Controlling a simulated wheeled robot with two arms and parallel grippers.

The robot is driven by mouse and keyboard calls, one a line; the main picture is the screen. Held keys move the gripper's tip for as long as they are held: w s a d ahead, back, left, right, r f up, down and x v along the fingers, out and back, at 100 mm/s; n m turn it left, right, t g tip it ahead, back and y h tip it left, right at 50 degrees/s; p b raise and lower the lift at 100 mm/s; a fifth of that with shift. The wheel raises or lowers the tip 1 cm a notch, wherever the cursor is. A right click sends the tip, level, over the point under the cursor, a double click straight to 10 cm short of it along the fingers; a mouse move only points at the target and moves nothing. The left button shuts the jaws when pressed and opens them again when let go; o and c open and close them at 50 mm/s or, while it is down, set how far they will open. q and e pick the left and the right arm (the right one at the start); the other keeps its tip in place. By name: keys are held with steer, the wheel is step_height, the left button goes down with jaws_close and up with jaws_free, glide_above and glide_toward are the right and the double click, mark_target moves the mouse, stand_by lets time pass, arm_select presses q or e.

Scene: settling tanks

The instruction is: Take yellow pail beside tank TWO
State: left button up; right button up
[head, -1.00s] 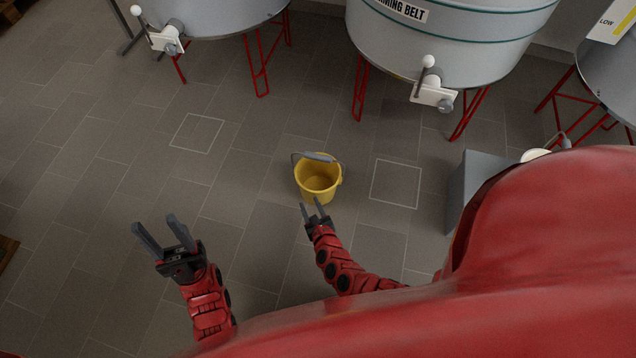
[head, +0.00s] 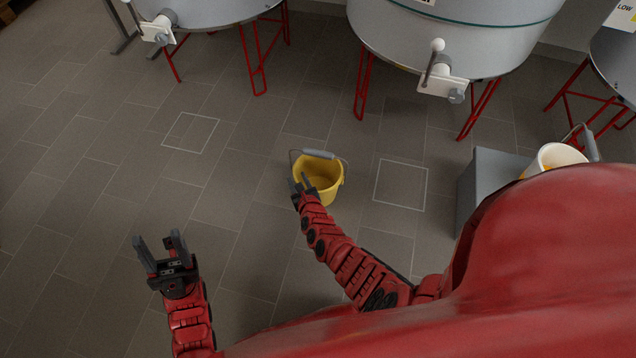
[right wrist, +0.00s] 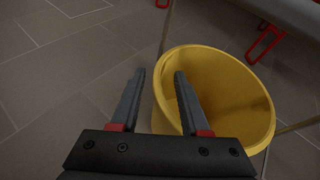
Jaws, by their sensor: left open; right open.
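The yellow pail (head: 331,191) stands upright on the tiled floor, empty as far as I can see, its grey handle grip (head: 318,154) at the far rim. My right gripper (head: 300,182) is open at the pail's near left side and covers part of it. In the right wrist view the pail (right wrist: 245,95) fills the right half. There one finger of my right gripper (right wrist: 158,85) appears left of the pail's wall and the other over its opening; I cannot tell whether they touch. My left gripper (head: 160,248) is open and empty above the floor at left.
A large grey tank (head: 455,40) on red legs, with a white valve (head: 441,82), stands behind the pail. Another tank (head: 205,12) stands at left and one at right. A grey block (head: 488,180) and a white bucket (head: 555,157) are at right. Floor at left is clear.

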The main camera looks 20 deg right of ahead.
steer(key=shift+r, duration=0.1)
steer(key=shift+c, duration=0.2)
jaws_close()
stand_by(1.1)
